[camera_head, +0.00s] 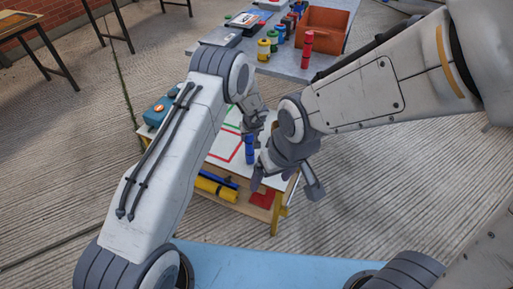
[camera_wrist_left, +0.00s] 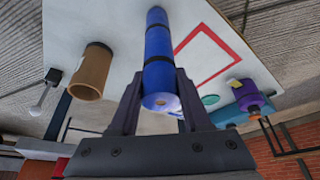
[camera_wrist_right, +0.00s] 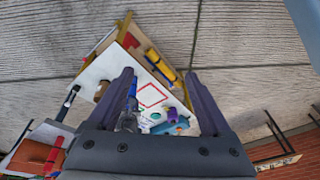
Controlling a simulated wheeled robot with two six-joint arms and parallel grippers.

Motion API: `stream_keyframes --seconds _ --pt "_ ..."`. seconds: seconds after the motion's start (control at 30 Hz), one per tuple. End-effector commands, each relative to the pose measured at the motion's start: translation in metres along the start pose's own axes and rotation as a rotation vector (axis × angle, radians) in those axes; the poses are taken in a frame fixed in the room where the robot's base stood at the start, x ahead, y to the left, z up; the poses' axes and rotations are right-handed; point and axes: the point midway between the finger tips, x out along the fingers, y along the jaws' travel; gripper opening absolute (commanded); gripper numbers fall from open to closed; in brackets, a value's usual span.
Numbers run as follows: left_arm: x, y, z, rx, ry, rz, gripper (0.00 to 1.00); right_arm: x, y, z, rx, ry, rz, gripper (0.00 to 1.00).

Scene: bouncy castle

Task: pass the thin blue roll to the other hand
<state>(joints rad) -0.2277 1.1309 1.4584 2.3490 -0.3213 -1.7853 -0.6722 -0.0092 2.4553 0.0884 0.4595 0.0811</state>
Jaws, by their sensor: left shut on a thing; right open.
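The thin blue roll (camera_head: 250,151) has dark bands and hangs upright from my left gripper (camera_head: 249,129), above the small white table. In the left wrist view the roll (camera_wrist_left: 158,55) stands between the two fingers of my left gripper (camera_wrist_left: 158,105), which is shut on it. My right gripper (camera_head: 286,184) is open and empty, just right of and lower than the roll in the head view. In the right wrist view the blue roll (camera_wrist_right: 132,88) shows beside the left finger of my right gripper (camera_wrist_right: 162,100); I cannot tell whether they touch.
The white table (camera_head: 222,143) has a red square outline and a lower shelf with a yellow roll (camera_head: 216,189). A brown tube (camera_wrist_left: 93,70) stands on its top. A grey table (camera_head: 283,68) behind holds several spools, a red roll (camera_head: 307,48) and an orange-brown crate (camera_head: 326,29).

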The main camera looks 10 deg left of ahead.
Motion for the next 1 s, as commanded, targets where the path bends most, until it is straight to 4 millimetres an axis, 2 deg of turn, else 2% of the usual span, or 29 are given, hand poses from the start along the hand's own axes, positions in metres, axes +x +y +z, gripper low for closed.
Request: stream_keyframes --seconds 0.03,0.2,0.4,0.5,0.63,0.8,1.0 --pt "0.000 0.000 0.000 0.000 0.001 0.000 0.00 0.017 0.002 -0.017 0.023 0.026 0.004 0.83" --pt "0.000 0.000 0.000 0.000 0.001 0.001 0.00 0.067 0.007 -0.072 0.099 0.159 0.006 0.83" --pt "0.000 0.000 0.000 0.000 0.001 0.001 0.00 0.129 0.019 -0.121 0.181 0.314 0.000 0.83" --pt "0.000 0.000 0.000 0.000 0.001 0.001 0.00 0.161 0.026 -0.139 0.219 0.392 -0.007 0.83" --pt "0.000 0.000 0.000 0.000 0.001 0.001 0.00 0.201 0.036 -0.156 0.253 0.498 -0.015 0.83" --pt "0.000 0.000 0.000 0.000 0.001 0.001 0.00 0.242 0.053 -0.172 0.189 0.681 0.026 0.83" --pt "-0.001 0.000 0.000 0.000 0.001 0.001 0.00 0.271 0.071 -0.171 0.108 0.852 0.100 0.83"
